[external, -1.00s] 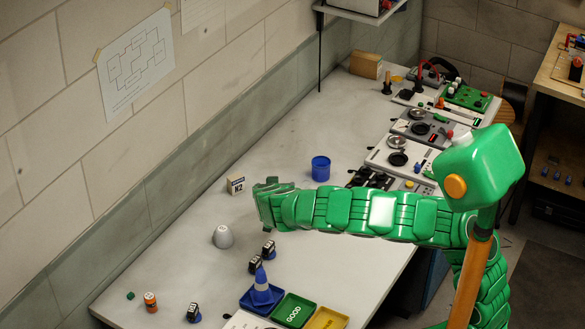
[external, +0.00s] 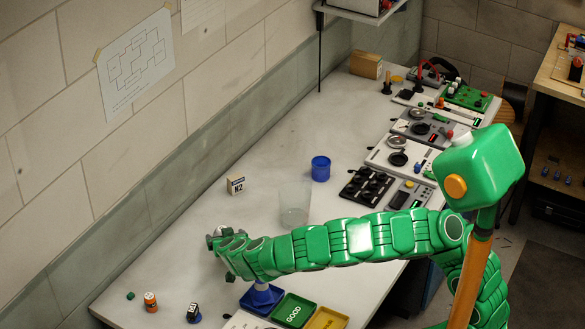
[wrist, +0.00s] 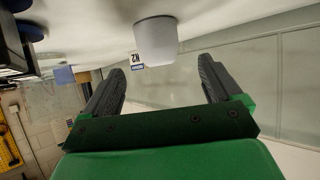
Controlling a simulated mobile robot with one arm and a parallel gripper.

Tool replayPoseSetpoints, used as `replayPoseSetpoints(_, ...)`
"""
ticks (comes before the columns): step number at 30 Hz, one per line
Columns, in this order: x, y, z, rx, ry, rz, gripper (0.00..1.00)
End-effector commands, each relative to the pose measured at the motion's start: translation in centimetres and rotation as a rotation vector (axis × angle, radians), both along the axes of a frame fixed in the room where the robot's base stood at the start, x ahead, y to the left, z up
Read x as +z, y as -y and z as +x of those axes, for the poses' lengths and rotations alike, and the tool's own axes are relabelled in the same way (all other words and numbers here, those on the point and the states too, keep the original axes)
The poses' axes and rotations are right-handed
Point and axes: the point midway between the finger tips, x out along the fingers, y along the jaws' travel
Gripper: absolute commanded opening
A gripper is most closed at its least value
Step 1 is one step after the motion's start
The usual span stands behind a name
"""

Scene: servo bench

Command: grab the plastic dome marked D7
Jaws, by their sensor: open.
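A pale grey dome (wrist: 156,44) shows in the wrist view, where the bench appears at the top and things look upside down. It stands ahead of my gripper (wrist: 160,70), roughly between the two dark fingers, which are spread apart and empty. A gap shows between the fingertips and the dome. No D7 mark can be read on it. In the external view my gripper (external: 216,240) is low over the bench and hides the dome.
A labelled box (external: 236,184) stands behind, near the wall. A clear cup (external: 295,204) and a blue cup (external: 320,168) stand right of it. A blue tray (external: 261,298), a green tray (external: 293,311) and an orange battery (external: 150,301) are near the front.

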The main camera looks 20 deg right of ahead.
Motion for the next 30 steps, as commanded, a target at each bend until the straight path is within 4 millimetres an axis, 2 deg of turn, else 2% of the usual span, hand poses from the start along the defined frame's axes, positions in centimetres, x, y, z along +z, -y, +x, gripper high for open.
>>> replayPoseSetpoints(9,-2.3,0.1,2.4,-0.001,-0.004,0.000,0.92)
replayPoseSetpoints(16,-2.8,0.1,3.7,-0.001,-0.001,0.000,0.92)
replayPoseSetpoints(24,-2.8,0.1,3.9,-0.001,0.000,0.000,0.92)
replayPoseSetpoints(25,-2.8,0.1,3.9,-0.001,0.000,0.000,0.90)
replayPoseSetpoints(30,-2.8,0.1,3.8,-0.001,0.000,0.000,0.64)
